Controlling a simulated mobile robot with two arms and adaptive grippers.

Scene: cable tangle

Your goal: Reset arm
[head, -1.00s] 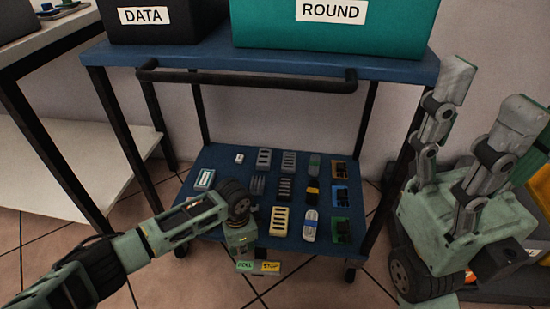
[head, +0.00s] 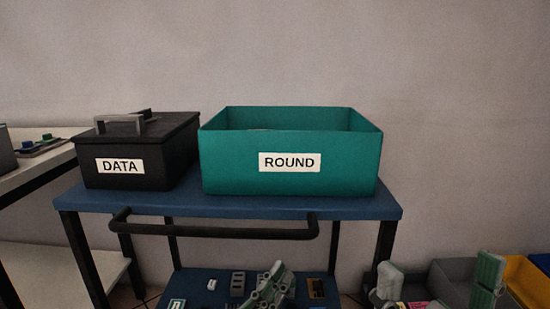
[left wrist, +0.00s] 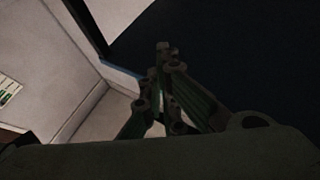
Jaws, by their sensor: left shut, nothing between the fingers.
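My left gripper (head: 275,270) shows at the bottom middle of the head view, in front of the lower shelf, fingers up. It is shut and empty. In the dim left wrist view its fingers (left wrist: 163,75) are together against a dark surface, with nothing between them. My right gripper (head: 440,280) is at the bottom right of the head view. Its two fingers point up and stand wide apart, with no object held between them. The lower parts of both arms are out of the picture.
A blue cart top (head: 300,207) carries a lidded black DATA box (head: 150,150) and an open teal ROUND bin (head: 230,165). A dark handle bar (head: 215,231) runs along its front. Small connectors lie on the lower shelf (head: 205,272). Grey and yellow bins (head: 525,275) stand at right.

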